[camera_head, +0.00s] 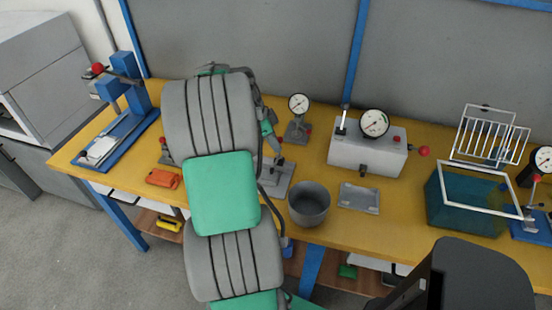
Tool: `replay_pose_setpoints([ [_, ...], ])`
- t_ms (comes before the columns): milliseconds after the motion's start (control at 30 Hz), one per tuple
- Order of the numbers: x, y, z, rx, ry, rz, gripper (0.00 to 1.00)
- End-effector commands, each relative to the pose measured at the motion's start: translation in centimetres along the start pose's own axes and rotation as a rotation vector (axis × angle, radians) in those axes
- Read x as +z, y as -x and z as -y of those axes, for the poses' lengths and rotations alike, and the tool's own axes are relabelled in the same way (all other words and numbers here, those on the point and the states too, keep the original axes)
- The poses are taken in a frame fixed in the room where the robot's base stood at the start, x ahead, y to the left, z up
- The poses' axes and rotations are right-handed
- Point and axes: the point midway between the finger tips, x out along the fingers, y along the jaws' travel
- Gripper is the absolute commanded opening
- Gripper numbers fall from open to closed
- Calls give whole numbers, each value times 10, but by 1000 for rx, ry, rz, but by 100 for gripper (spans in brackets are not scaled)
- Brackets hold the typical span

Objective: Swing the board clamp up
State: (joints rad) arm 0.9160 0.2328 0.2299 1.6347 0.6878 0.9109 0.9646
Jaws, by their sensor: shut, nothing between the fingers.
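A grey metal plate fixture (284,184) lies on the yellow bench just right of my arm, partly hidden by it. A small upright part stands on this plate. It may be the board clamp, but I cannot tell its shape or whether it is up or down. My grey and green arm reaches up across the bench in front of the camera. Its far end is behind its own links, and I cannot make out the fingers of my gripper.
A grey pot (310,205) and a shallow metal tray (359,198) stand near the bench's front edge. A gauge on a stand (297,118), a white gauge box (367,155), a teal tank (449,205), an orange block (163,178) and a blue press (120,135) are also there.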

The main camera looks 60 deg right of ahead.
Motion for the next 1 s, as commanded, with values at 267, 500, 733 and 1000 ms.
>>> replay_pose_setpoints([
  [267, -1, -1, 1, 2, -1, 0, 0],
  [500, -5, -4, 7, 3, -2, 0, 0],
  [733, -6, -4, 7, 3, -2, 0, 0],
  [1000, -8, -8, 14, 4, -2, 0, 0],
])
